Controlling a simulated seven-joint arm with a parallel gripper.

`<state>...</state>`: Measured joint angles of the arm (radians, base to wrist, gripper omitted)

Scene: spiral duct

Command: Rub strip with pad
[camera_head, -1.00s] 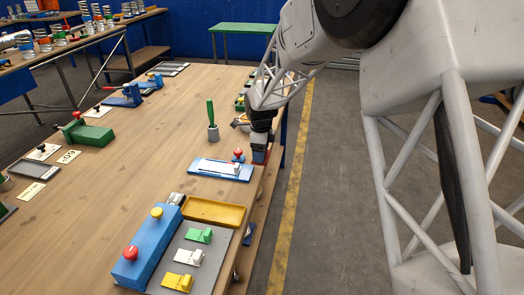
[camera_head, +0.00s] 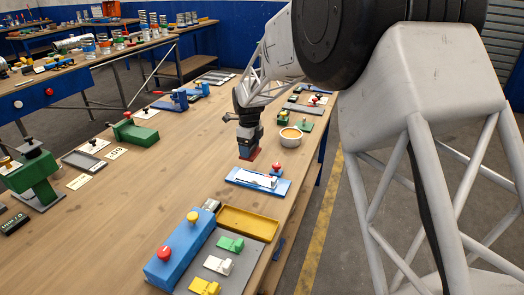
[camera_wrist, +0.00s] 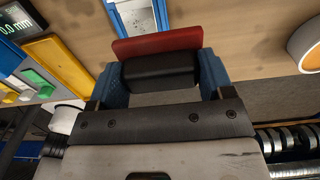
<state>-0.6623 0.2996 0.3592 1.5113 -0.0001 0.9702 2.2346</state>
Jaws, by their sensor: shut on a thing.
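My gripper (camera_head: 249,143) points down over the table, just behind the blue holder. In the wrist view its blue fingers (camera_wrist: 145,78) are shut on the pad, a black block (camera_wrist: 160,72) with a red plate (camera_wrist: 158,42) under it. The red plate also shows in the head view (camera_head: 249,155); I cannot tell whether it touches the table. The strip (camera_head: 257,179) lies pale and flat in the blue holder (camera_head: 240,182), which has a red knob at its back right. Part of the holder shows at the top of the wrist view. The pad is apart from the strip.
A white bowl (camera_head: 290,138) with orange contents stands right of my gripper. A yellow tray (camera_head: 248,222) and a blue box with red and yellow buttons (camera_head: 180,249) stand in front. The wood left of my gripper is clear.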

